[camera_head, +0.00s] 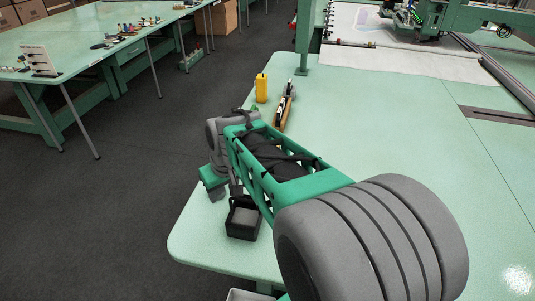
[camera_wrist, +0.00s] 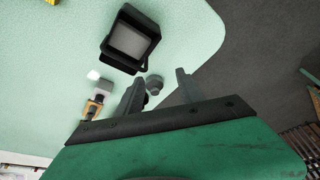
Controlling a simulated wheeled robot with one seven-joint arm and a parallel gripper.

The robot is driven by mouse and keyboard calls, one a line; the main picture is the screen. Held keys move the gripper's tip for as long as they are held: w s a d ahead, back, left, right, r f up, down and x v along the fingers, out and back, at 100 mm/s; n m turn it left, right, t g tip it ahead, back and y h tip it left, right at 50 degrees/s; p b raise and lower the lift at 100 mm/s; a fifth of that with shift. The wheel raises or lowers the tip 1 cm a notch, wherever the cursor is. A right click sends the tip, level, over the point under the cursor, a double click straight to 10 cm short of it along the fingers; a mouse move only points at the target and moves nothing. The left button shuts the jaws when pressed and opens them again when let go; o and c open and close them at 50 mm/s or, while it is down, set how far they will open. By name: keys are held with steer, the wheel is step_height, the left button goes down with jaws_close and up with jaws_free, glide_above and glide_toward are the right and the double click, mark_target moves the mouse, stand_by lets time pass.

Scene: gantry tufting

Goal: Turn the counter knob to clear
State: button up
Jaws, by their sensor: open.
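My gripper (camera_wrist: 159,76) is open, with its two grey fingers apart over the green table. A small round grey knob-like part (camera_wrist: 154,84) shows between the fingers in the wrist view, close to the left finger. It may be the counter knob; its marking and setting cannot be read. I cannot tell whether a finger touches it. In the head view my gripper (camera_head: 216,191) is at the table's left edge, and my arm hides the knob there.
A black open box with a handle (camera_head: 241,222) stands near the gripper; it also shows in the wrist view (camera_wrist: 107,47). A yellow bottle (camera_head: 262,88) and a wooden holder (camera_head: 278,118) stand behind my arm. The table edge drops to dark floor at left.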

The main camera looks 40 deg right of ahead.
steer(key=w+d+f+p, duration=0.2)
steer(key=w+d, duration=0.3)
steer(key=d, duration=0.6)
steer(key=w+d+f+p, duration=0.2)
steer(key=w+d, duration=0.3)
steer(key=d, duration=0.5)
steer(key=shift+m+t, duration=0.3)
steer(key=shift+t, duration=0.1)
steer(key=x, duration=0.4)
steer(key=d+p+x, duration=0.1)
steer(key=x, duration=0.2)
steer(key=shift+w+f, duration=0.2)
steer(key=shift+f, duration=0.2)
jaws_close()
